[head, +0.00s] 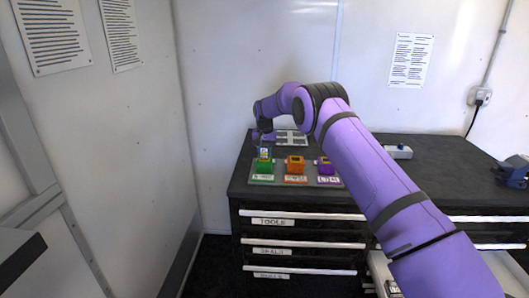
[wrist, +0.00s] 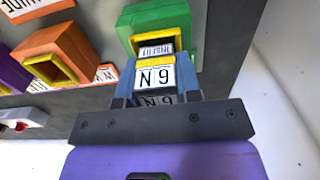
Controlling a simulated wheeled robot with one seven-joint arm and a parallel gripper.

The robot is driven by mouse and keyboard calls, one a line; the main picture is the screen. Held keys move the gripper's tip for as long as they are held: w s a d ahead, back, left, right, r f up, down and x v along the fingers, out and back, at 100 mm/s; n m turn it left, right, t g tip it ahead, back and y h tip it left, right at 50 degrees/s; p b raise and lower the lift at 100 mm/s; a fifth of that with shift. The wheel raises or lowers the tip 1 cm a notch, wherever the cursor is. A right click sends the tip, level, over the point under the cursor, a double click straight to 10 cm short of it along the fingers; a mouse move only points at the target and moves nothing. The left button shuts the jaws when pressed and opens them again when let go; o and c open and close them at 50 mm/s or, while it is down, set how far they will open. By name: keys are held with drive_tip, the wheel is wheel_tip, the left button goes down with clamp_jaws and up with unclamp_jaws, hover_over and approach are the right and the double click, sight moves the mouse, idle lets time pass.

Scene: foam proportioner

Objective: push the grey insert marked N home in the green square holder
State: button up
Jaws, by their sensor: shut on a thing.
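The green square holder (wrist: 170,20) stands at the top of the wrist view, with a yellow-rimmed opening. It is also at the left of the row of holders in the head view (head: 264,168). The grey insert (wrist: 154,76) has a white label with an N and another character. My gripper (wrist: 158,88) is shut on it, a blue finger on each side.
An orange holder (head: 295,167) and a purple holder (head: 325,168) stand to the right on the same labelled board. A grey-and-white panel (head: 291,138) lies behind them. White walls stand behind and at left.

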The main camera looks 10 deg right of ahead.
idle(0.4)
drive_tip(key=o, duration=1.3)
drive_tip(key=shift+o, duration=0.2)
drive_tip(key=shift+r, duration=0.2)
drive_tip(key=shift+r, duration=2.85)
